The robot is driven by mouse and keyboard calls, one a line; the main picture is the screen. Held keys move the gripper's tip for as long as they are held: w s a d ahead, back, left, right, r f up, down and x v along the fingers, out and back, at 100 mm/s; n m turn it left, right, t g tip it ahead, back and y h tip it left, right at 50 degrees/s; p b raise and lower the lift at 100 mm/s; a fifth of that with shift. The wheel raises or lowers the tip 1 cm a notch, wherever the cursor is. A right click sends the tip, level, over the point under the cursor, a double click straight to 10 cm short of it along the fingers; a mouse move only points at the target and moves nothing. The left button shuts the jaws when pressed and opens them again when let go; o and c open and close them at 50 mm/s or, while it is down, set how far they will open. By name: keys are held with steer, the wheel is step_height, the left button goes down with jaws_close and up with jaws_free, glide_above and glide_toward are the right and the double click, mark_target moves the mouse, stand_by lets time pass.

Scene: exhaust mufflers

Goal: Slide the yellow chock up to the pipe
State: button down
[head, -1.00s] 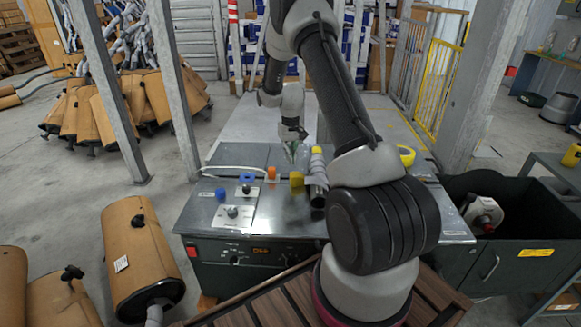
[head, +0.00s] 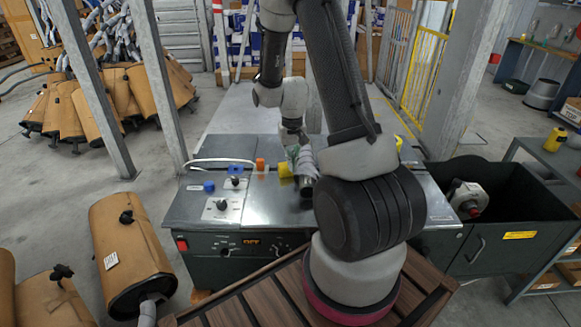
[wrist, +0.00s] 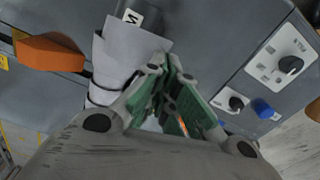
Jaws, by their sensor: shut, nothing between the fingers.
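The yellow chock (head: 285,170) is a small block on the metal bench top, just left of the pipe in the head view. I cannot tell whether they touch. The pipe (head: 305,165) is grey and ribbed, with a dark near end. In the wrist view, the pipe (wrist: 115,65) has a pale wrap and lies up and left of my fingers. My gripper (head: 301,142) is low over the bench by the pipe's far part. In the wrist view its green fingers (wrist: 170,75) are shut and empty. I cannot make out the chock there; the gripper may hide it.
The bench top (head: 265,205) has an orange piece (head: 260,163), blue pieces (head: 209,186) and knob plates left of the chock. In the wrist view, another orange block (wrist: 50,53) lies beyond the pipe. A dark bin (head: 500,205) stands to the right.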

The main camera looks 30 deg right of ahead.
mark_target(289, 179)
step_height(289, 179, down, 9)
steer(key=shift+r, duration=0.15)
steer(key=w, duration=0.1)
steer(key=w+d, duration=0.1)
steer(key=w, duration=0.1)
steer(key=shift+d+f, duration=0.1)
steer(key=shift+f, duration=0.1)
steer(key=shift+w+d, duration=0.15)
steer(key=shift+w, duration=0.2)
steer(key=shift+w+d, duration=0.2)
steer(key=shift+w, duration=0.3)
steer(key=shift+w+d, duration=0.2)
steer(key=shift+w, duration=0.3)
steer(key=shift+s, duration=0.1)
